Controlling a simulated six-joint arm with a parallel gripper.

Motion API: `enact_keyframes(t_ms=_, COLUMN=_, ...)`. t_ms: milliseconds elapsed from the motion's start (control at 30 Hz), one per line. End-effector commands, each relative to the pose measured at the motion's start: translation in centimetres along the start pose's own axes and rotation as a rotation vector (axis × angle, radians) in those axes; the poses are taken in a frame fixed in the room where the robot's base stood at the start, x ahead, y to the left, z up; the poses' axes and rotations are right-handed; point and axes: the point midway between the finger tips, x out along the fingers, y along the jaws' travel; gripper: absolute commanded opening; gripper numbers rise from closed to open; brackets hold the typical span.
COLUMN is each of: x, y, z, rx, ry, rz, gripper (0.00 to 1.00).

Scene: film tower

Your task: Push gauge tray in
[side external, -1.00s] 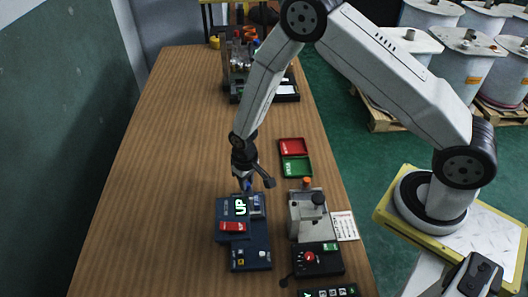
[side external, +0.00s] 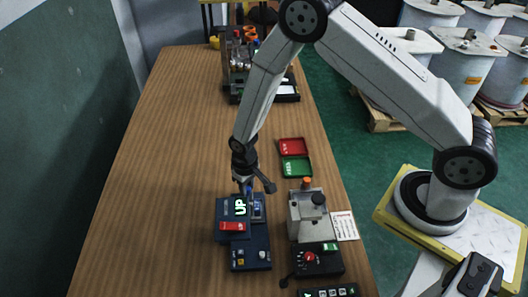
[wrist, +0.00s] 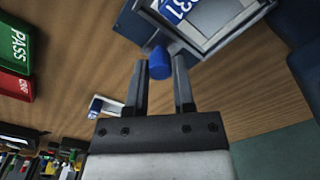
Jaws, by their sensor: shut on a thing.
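The gauge is a dark blue unit (side external: 226,227) on the near part of the table, with a lit "UP" display and a red label. Its tray (wrist: 236,22) is a pale frame with a blue "31" label in it, at the top of the wrist view. A blue knob (wrist: 159,64) sticks out from the tray's edge. My gripper (wrist: 160,68) is shut on this knob. In the side view my gripper (side external: 247,192) points down at the gauge's far edge, and its fingertips are small there.
Red (side external: 292,147) and green (side external: 296,167) trays lie to the right. A grey fixture (side external: 306,218) and black button box (side external: 318,260) stand right of the gauge. A small white-and-blue piece (wrist: 105,106) lies on the table. A cluttered rack (side external: 240,60) stands far back.

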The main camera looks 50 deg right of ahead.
Motion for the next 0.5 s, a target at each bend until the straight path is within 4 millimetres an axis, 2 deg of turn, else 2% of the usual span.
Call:
enact_keyframes(t_ms=167, x=-0.1, y=-1.6, z=1.4, rx=-0.003, ry=0.002, rz=-0.001, gripper=0.0)
enact_keyframes(t_ms=467, x=-0.1, y=-1.6, z=1.6, rx=0.0, ry=0.003, rz=-0.001, gripper=0.0)
enact_keyframes(t_ms=500, x=-0.1, y=-1.6, z=1.5, rx=0.0, ry=0.004, rz=-0.001, gripper=0.4)
